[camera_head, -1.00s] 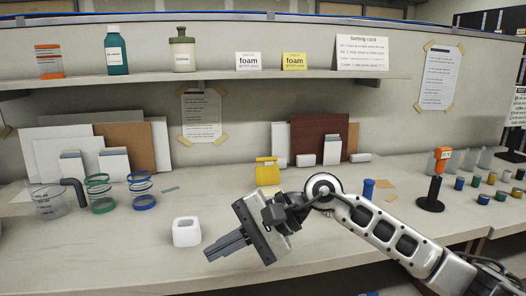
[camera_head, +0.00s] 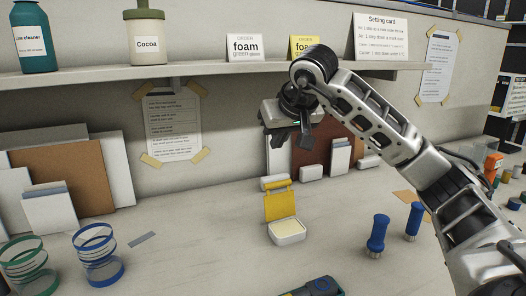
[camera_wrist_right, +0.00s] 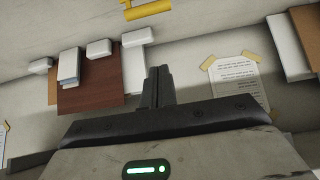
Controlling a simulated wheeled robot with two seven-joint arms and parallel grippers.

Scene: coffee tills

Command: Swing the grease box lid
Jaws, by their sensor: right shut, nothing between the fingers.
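The grease box (camera_head: 287,238) is a small white tub with pale contents on the counter in the head view. Its yellow lid (camera_head: 280,208) stands up, open, at the back of the tub. Part of the yellow lid also shows at the top edge of the right wrist view (camera_wrist_right: 147,9). My right gripper (camera_head: 304,142) is shut and empty, pointing down. In the head view it appears above the lid, apart from it, in front of the brown board. Its closed fingers show in the right wrist view (camera_wrist_right: 158,88). My left gripper is not in view.
Two blue-handled tools (camera_head: 377,236) stand right of the box. A dark object with a blue ring (camera_head: 318,287) is cut off at the bottom. Green and blue ringed jars (camera_head: 98,255) stand at left. A shelf (camera_head: 215,75) runs behind.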

